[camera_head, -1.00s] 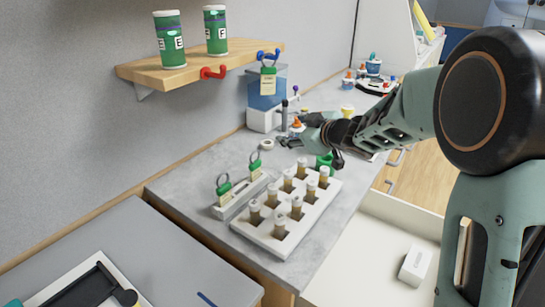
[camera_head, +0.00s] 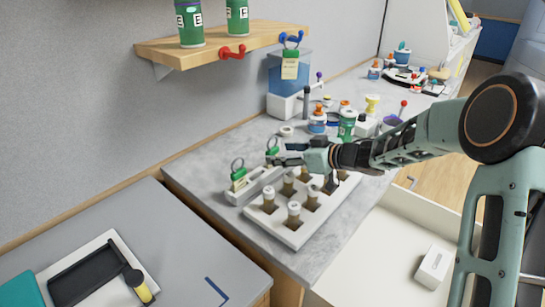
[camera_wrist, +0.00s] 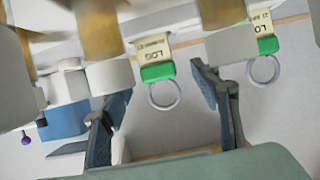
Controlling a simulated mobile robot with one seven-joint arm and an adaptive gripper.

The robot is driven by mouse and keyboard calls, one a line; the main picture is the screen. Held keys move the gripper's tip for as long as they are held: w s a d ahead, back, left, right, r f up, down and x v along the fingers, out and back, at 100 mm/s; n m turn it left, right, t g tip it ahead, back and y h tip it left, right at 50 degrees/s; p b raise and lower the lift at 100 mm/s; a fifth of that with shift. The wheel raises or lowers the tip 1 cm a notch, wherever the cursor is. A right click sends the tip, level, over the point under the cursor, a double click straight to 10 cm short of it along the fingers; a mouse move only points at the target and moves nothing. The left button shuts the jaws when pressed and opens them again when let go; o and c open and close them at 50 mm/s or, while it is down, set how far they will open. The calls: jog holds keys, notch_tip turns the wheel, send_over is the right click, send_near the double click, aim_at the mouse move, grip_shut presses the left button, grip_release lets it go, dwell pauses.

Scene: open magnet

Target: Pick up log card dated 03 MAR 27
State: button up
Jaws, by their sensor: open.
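Two log cards with green clips and metal rings stand in a white holder (camera_head: 234,199). The near card (camera_head: 238,184) is left of the far card, whose green clip (camera_head: 272,151) shows beside my gripper (camera_head: 287,155). In the wrist view, one log card (camera_wrist: 153,48) has its green clip and ring between the open fingers of my gripper (camera_wrist: 163,100), apart from them. The other log card (camera_wrist: 262,23) is at the upper right, outside the fingers. A third card (camera_head: 290,69) hangs from a blue hook under the shelf. I cannot read any dates.
A white rack (camera_head: 294,238) of capped vials stands right beside the holder, under my arm. A wooden shelf (camera_head: 215,43) with green canisters is above. Bottles and a blue-and-white container (camera_head: 287,90) stand behind. An open drawer (camera_head: 390,245) is at the right.

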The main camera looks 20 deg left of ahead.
aim_at(275, 151)
jog(key=x, duration=0.5)
jog(key=shift+w+r, duration=0.15)
jog(key=shift+r, duration=0.05)
jog(key=shift+d, duration=0.1)
jog(key=c, duration=1.1)
jog(key=shift+r, duration=0.15)
